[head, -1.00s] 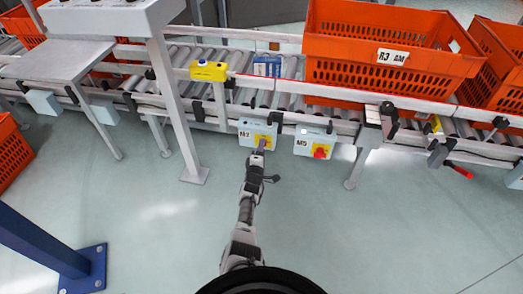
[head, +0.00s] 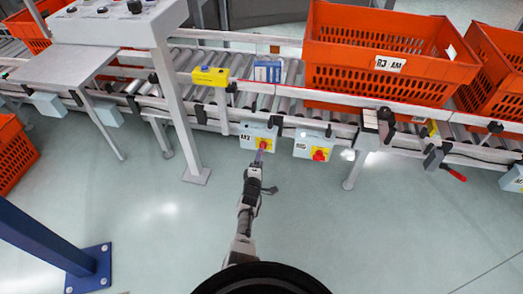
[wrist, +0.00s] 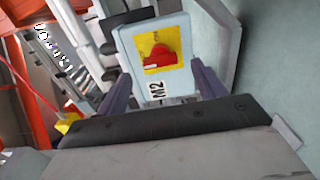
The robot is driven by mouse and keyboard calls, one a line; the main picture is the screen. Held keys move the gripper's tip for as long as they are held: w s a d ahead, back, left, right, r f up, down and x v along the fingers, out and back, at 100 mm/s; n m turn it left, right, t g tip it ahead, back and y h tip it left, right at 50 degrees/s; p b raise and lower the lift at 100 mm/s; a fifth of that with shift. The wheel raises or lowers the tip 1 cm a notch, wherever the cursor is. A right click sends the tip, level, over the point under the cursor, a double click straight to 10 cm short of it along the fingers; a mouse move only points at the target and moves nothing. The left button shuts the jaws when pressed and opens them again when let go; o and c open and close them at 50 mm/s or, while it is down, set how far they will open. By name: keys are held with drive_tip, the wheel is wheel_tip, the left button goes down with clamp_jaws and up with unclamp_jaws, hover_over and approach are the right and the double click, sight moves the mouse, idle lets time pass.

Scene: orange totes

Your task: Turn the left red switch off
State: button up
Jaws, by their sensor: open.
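The left red switch (head: 263,145) sits on a yellow plate on the light grey box marked M2 (head: 250,130), under the conveyor. In the wrist view the red knob (wrist: 160,55) shows large, with a pale mark at its lower left; its on or off setting is hard to read. My gripper (head: 259,157) is just below and in front of this switch, open and empty. In the wrist view its two purple fingers (wrist: 163,82) stand apart on either side of the box's lower part, with the knob beyond them. Nothing is held.
A second box with a red switch (head: 319,155) hangs close by on the right. The roller conveyor (head: 290,105) runs above both boxes. A grey post (head: 180,100) stands at left, and a blue column (head: 45,240) at lower left. The floor in front is clear.

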drive_tip(key=p+v, duration=0.5)
drive_tip(key=v, duration=0.4)
drive_tip(key=shift+p, duration=0.3)
drive_tip(key=shift+s, duration=0.1)
